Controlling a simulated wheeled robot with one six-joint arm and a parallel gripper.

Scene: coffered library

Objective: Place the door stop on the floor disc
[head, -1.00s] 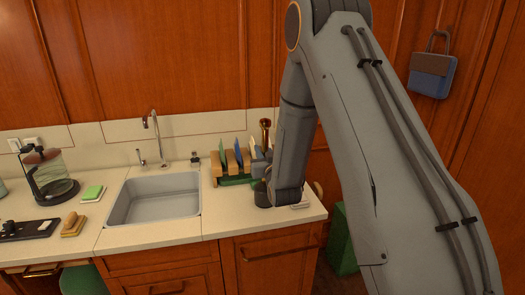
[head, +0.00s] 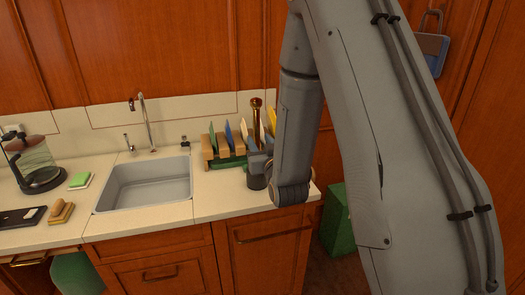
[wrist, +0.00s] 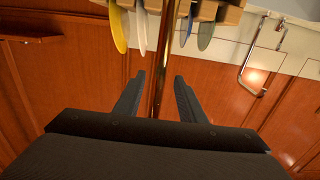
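I cannot make out a door stop for certain, and no floor disc shows in either view. My gripper (wrist: 159,75) has its two dark fingers apart in the wrist view. A shiny brass rod (wrist: 168,40) shows between the fingers, with a gap on each side; its lower part is hidden by my gripper body. In the head view the brass rod (head: 256,105) rises behind my gripper (head: 258,152), at the right end of the counter. I cannot tell its depth relative to the fingers.
A rack with upright plates (head: 225,152) stands beside my gripper on the counter (head: 225,203). A green box (head: 337,222) stands on the floor at right.

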